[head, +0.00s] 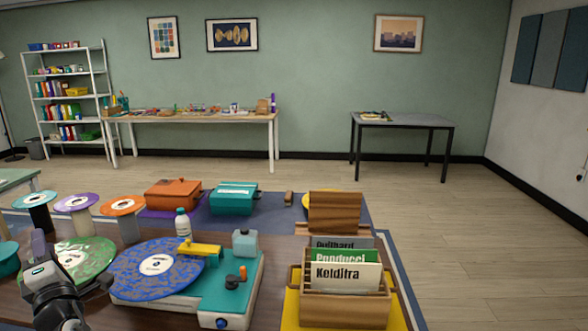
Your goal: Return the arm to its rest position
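My arm shows at the lower left of the head view as dark links with a pale marked housing. My gripper (42,258) is at its upper end, over the table's left side, beside the green patterned disc (88,258). Its fingers cannot be made out clearly, so I cannot tell whether it is open or shut. No held object can be made out. The rest of the arm is cut off by the bottom edge.
A teal and white turntable (235,287) with a blue disc (157,266) stands right of my arm. Open floor (480,240) lies right.

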